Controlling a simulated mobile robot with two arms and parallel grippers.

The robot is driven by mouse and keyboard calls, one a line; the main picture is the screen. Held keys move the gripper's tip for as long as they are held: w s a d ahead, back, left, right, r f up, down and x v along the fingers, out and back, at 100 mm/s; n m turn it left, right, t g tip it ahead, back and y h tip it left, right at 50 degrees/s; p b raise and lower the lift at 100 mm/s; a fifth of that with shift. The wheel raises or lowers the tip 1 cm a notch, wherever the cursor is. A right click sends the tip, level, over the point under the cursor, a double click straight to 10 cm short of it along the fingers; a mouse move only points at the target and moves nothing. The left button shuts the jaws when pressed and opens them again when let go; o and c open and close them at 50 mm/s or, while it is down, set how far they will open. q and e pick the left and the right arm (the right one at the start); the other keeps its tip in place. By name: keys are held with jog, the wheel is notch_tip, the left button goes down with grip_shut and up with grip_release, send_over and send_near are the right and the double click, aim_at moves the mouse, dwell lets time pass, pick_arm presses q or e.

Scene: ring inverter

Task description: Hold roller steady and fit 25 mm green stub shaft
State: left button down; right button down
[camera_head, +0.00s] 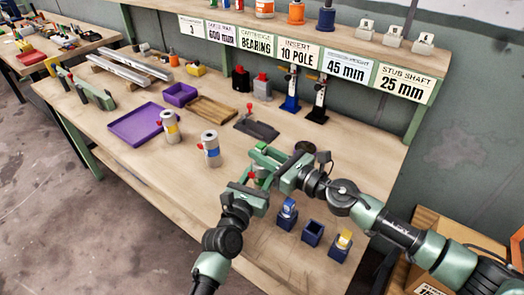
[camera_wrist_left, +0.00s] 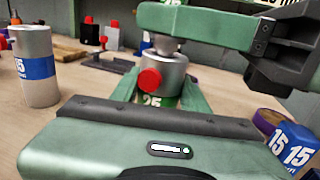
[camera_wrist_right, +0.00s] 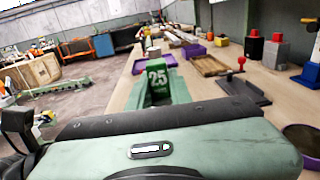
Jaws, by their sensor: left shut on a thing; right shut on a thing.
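The roller (camera_wrist_left: 165,75) is a grey metal cylinder with a red knob and a green band marked 25. It stands upright between the fingers of my left gripper (camera_wrist_left: 158,98), which is shut on it. The green stub shaft (camera_wrist_right: 158,82), marked 25, is in my right gripper (camera_head: 262,160), which is shut on it. In the left wrist view the right gripper's fingers are right above the roller, and a grey metal end (camera_wrist_left: 165,42) shows at the roller's top. I cannot tell how deep that end sits. The sign (camera_head: 402,83) reads stub shaft 25 mm.
A blue-banded roller (camera_head: 210,149) and a yellow-banded roller (camera_head: 170,128) stand to the left. A blue shaft block (camera_head: 288,208), an empty dark blue holder (camera_head: 312,232) and a yellow-topped block (camera_head: 343,241) are at the front right. A purple tray (camera_head: 120,133) lies farther left.

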jog(key=shift+f, duration=0.2)
jog(key=shift+f, duration=0.45)
jog(key=c, duration=1.2)
grip_release()
jog(key=shift+d, duration=0.1)
jog(key=v, duration=1.2)
pick_arm(q)
jog(key=c, duration=0.7)
grip_release()
jog(key=shift+o, duration=0.2)
